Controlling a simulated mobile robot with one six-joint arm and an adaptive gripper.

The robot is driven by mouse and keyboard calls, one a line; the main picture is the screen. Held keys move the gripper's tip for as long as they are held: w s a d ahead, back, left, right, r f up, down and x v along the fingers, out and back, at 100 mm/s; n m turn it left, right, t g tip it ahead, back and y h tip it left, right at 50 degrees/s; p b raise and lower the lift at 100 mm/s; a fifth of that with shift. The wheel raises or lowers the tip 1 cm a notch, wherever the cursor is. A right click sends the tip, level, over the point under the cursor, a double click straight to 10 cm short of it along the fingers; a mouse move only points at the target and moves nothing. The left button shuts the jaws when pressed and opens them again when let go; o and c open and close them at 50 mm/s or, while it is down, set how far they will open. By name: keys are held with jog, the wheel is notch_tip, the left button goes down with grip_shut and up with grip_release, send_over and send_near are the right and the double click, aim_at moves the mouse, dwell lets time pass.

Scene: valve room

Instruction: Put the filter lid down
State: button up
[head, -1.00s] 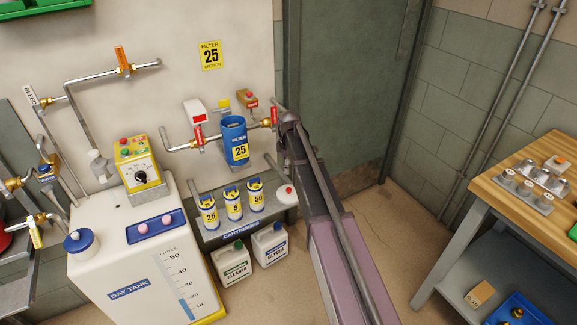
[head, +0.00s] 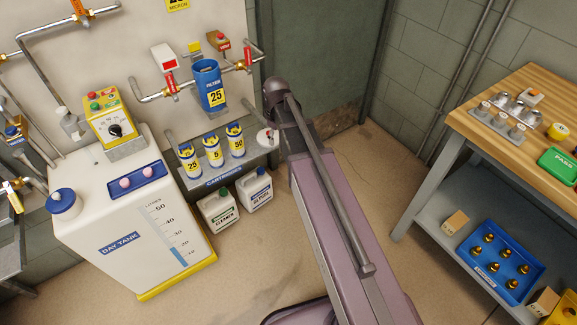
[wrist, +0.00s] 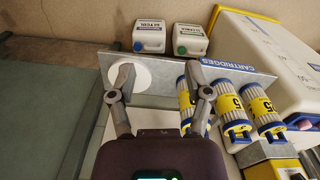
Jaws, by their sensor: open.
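The filter lid is a white round disc (head: 266,138) with a small red knob. It lies at the right end of the grey cartridge shelf (head: 262,153), right of the cartridges. It also shows in the wrist view (wrist: 143,76), partly covered by one finger. My gripper (wrist: 158,82) is open, with one finger in front of the lid and the other in front of a cartridge. I cannot tell whether a finger touches the lid. In the head view my arm hides most of the gripper. The blue filter housing (head: 209,86), marked 25, hangs on the wall pipe, its top uncovered.
Cartridges marked 25 (head: 190,160), 5 (head: 214,151) and 50 (head: 236,142) stand close by the lid. Cleaner (head: 218,210) and another jug (head: 255,189) stand below. The day tank (head: 130,215) is left. A wooden workbench (head: 475,105) is right, with open floor between.

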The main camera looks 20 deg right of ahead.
jog(key=s+m, duration=0.6)
jog(key=s, duration=0.7)
jog(key=shift+s, duration=0.35)
jog(key=shift+a+r, duration=0.1)
notch_tip(320, 180, up, 13)
jog(key=p, duration=1.3)
jog(key=shift+r, duration=0.15)
